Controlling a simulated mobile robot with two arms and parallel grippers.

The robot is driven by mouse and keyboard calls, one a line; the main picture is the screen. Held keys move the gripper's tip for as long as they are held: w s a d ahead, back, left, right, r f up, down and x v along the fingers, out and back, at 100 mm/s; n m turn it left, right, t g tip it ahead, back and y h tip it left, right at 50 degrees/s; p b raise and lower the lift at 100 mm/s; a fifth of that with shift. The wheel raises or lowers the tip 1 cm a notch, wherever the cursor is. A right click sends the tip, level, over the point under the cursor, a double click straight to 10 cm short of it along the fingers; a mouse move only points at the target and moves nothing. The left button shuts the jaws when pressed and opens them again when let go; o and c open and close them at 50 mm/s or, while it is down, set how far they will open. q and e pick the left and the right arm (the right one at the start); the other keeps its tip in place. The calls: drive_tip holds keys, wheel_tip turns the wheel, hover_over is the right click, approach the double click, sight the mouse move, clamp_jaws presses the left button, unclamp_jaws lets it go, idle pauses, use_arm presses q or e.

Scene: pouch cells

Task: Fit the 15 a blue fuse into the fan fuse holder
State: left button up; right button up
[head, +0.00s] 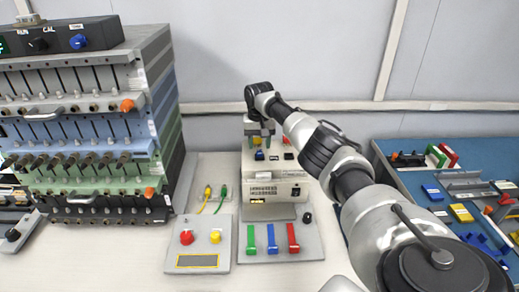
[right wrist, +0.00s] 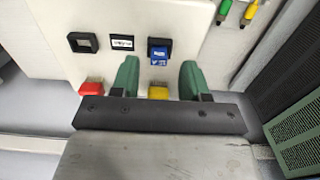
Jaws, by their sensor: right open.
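A blue fuse (right wrist: 158,58) sits in a black holder on the pale front panel of the device (head: 285,190), and it also shows in the head view (head: 259,155). A second black holder (right wrist: 82,43) with a dark opening is beside it, with a small printed label (right wrist: 121,42) between them; I cannot read which is the fan holder. My right gripper (right wrist: 158,78), with green fingertips, is open and empty. Its fingers are spread to either side of the blue fuse in the wrist view. In the head view the right gripper (head: 258,131) is just above the fuse. My left gripper is not in view.
Red (right wrist: 91,88) and yellow (right wrist: 158,92) pieces are by the device's top edge. Yellow and green plugs (head: 223,191) with cables are to the left. Green, blue and red levers (head: 271,238) stand in front. A tall module rack (head: 80,130) is left; a blue mat (head: 420,175) with parts is right.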

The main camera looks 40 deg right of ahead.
wheel_tip(320, 180, up, 9)
drive_tip(key=shift+b, duration=0.3)
drive_tip(key=shift+r, duration=0.15)
idle(0.3)
